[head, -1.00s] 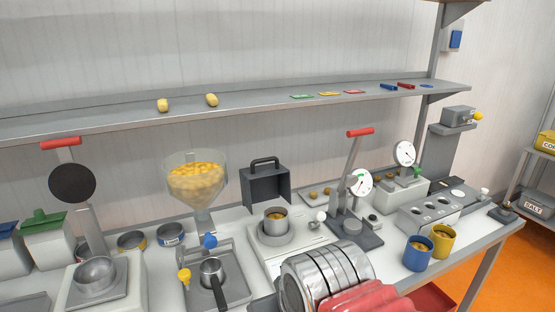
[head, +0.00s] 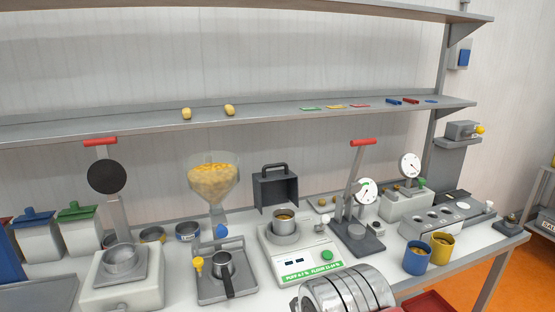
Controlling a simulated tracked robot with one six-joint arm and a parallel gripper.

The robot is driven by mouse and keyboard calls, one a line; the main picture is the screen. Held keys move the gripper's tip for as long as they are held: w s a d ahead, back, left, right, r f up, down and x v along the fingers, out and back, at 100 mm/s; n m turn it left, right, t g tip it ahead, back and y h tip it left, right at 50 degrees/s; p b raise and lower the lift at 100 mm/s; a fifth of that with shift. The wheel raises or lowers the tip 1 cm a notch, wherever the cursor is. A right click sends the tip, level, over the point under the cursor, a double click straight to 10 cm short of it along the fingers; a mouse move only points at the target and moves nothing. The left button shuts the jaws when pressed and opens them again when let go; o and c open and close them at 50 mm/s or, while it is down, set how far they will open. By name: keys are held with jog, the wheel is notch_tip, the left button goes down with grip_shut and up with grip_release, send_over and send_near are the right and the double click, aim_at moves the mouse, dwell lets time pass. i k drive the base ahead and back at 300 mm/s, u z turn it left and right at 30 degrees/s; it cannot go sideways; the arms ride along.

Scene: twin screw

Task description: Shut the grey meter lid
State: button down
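The white meter (head: 290,258) stands mid-bench, with a green and white label reading "PUFF" and "FLOUR" on its front. A metal cup with yellowish contents (head: 284,221) sits in its round seat. The dark grey lid (head: 275,190), a box-like hood with a handle on top, stands raised behind the cup, so it looks open. A green knob or light (head: 327,255) is at the meter's right. My gripper is not visible. A banded metal cylinder at the bottom, probably my arm, reaches up in front of the meter's lower right.
A hopper of yellow pieces (head: 212,182) and a small pan (head: 224,266) stand left of the meter. A red-handled lever press (head: 360,200) and dial gauges stand to the right. Blue (head: 417,257) and yellow cups (head: 442,249) are further right. A shelf (head: 250,116) runs above.

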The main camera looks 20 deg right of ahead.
aim_at(276, 186)
jog(key=u, duration=0.5)
jog(key=i, duration=1)
jog(key=u, duration=0.05)
